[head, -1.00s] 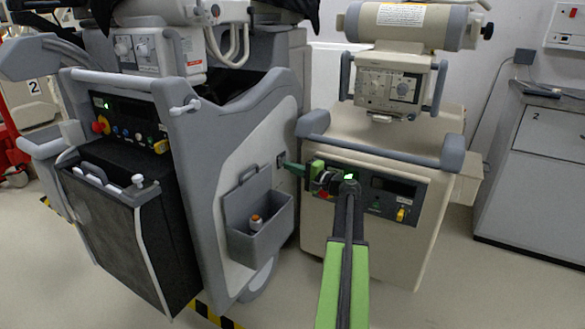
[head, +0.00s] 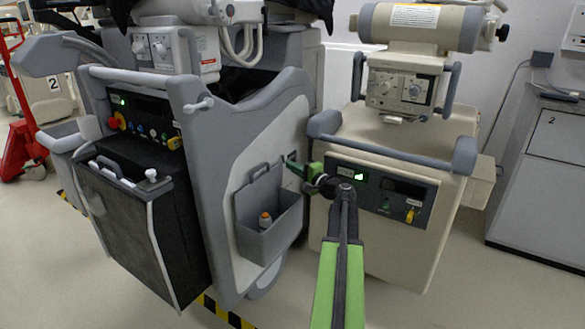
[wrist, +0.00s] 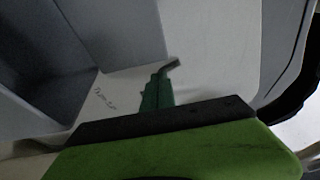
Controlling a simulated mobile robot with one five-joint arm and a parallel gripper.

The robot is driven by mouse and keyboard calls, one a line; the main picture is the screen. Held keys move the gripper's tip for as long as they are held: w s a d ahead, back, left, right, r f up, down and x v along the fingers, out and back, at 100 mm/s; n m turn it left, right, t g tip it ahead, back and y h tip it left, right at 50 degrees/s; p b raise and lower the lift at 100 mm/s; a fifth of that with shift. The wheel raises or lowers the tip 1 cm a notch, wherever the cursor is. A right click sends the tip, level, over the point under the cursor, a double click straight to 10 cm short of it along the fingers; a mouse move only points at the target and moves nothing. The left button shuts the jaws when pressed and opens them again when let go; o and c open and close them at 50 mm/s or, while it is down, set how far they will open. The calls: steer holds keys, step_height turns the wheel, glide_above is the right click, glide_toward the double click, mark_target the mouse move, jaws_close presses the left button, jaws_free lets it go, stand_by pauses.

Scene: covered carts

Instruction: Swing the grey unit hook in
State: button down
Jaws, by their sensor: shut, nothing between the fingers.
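The grey unit (head: 235,180) stands left of centre, with a pale side panel. My gripper (head: 289,162) has green fingers and is shut at the right end of this panel, close to a small dark fitting (head: 293,157). In the wrist view, the shut fingers (wrist: 158,85) point at the panel, and a small dark grey bent piece (wrist: 172,66) shows at their tips. This piece may be the hook; I cannot tell whether the fingers touch it. No other hook shows clearly on the panel.
A grey bin (head: 270,232) with an orange-topped bottle hangs on the panel below my gripper. A beige unit (head: 390,250) with a grey rail stands close on the right. A grey cabinet (head: 535,185) is at far right. Open floor lies in front.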

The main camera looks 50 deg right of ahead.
steer(key=s+a, duration=0.2)
steer(key=s, duration=1)
steer(key=shift+s, duration=0.4)
steer(key=shift+f, duration=0.1)
